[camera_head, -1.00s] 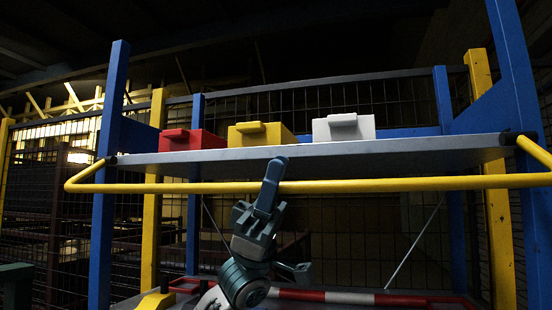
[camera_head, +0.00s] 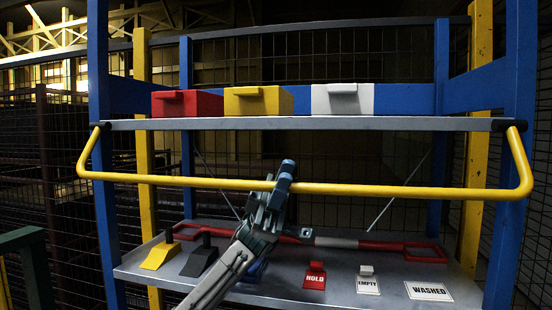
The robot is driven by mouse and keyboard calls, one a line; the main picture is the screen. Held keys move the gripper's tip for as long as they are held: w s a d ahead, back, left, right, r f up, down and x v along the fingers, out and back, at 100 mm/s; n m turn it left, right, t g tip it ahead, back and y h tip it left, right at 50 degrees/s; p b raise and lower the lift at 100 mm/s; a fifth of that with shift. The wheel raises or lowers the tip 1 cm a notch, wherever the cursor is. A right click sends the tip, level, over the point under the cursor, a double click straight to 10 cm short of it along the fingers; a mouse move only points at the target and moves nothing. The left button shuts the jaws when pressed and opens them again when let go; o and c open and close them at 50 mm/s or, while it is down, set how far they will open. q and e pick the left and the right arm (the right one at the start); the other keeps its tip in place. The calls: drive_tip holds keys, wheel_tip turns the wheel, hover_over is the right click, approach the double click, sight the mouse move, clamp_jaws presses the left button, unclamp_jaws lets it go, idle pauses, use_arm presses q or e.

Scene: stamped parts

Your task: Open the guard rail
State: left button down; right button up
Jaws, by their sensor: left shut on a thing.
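The guard rail is a yellow bar (camera_head: 390,190) with bent ends. It is hinged at both posts at the height of the upper grey shelf (camera_head: 300,124) and hangs across the front, a little below the shelf edge. My left gripper (camera_head: 280,178) is shut on the bar left of its middle. The gripper hides a short piece of the bar. My right gripper is not in view.
Red (camera_head: 187,104), yellow (camera_head: 258,101) and white (camera_head: 343,99) boxes stand on the upper shelf. The lower shelf (camera_head: 300,285) holds a red-and-white bar (camera_head: 338,242), yellow (camera_head: 160,255) and black (camera_head: 199,261) wedges, and signs (camera_head: 428,291). Blue posts (camera_head: 101,200) stand at both sides.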

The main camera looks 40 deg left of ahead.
use_arm(q)
drive_tip(key=shift+d+f, duration=0.1)
drive_tip(key=shift+f, duration=0.75)
drive_tip(key=c, duration=1.4)
unclamp_jaws()
drive_tip(key=shift+o, duration=0.2)
drive_tip(key=shift+s+r, duration=0.2)
drive_tip(key=shift+r, duration=0.1)
drive_tip(key=shift+w+r, duration=0.1)
drive_tip(key=shift+r, duration=0.1)
